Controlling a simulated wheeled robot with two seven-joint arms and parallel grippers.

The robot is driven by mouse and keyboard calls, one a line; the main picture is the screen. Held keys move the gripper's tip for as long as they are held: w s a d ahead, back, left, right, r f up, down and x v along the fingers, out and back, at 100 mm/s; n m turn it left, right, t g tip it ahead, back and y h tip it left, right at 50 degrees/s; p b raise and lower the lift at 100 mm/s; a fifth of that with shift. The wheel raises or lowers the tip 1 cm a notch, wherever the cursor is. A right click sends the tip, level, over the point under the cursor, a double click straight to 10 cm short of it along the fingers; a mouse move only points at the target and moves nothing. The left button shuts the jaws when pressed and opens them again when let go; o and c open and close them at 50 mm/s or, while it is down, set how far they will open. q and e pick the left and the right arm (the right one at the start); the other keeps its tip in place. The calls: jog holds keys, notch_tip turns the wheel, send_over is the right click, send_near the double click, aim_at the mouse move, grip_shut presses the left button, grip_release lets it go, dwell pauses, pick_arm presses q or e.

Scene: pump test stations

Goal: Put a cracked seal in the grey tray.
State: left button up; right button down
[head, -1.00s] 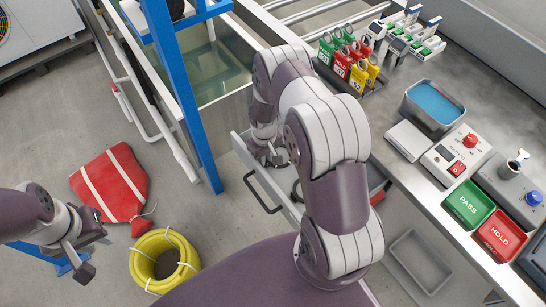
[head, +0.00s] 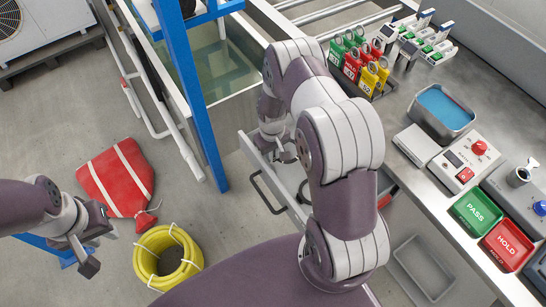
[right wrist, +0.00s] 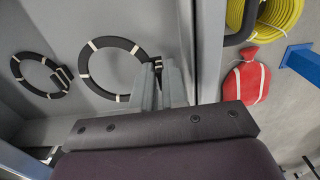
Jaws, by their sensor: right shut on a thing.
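My right gripper (head: 284,157) reaches down into an open grey drawer (head: 272,180). In the right wrist view its jaws (right wrist: 158,78) are shut at the right side of a large black ring seal with pale bands (right wrist: 91,51). A smaller black ring seal (right wrist: 20,81) lies to the left on the drawer floor, with dark short pieces at its right side, where its ring looks broken. The jaws hide part of the large ring. My left gripper (head: 88,256) hangs empty at the left; its jaw opening is unclear. An empty grey tray (head: 398,259) sits low beside the bench.
The steel bench (head: 418,190) at right carries green PASS (head: 475,210) and red HOLD (head: 507,244) bins, a blue-filled basin (head: 443,107) and tags. A blue post (head: 199,100) stands left of the drawer. A yellow hose coil (head: 167,258) and red bag (head: 115,180) lie on the floor.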

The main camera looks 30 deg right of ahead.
jog(key=s+d+r, duration=0.2)
jog(key=s+r, duration=0.6)
jog(key=s, duration=0.3)
notch_tip(320, 180, up, 9)
jog(key=p, duration=0.9)
jog(key=shift+s+f, duration=0.15)
jog(key=shift+s, duration=0.15)
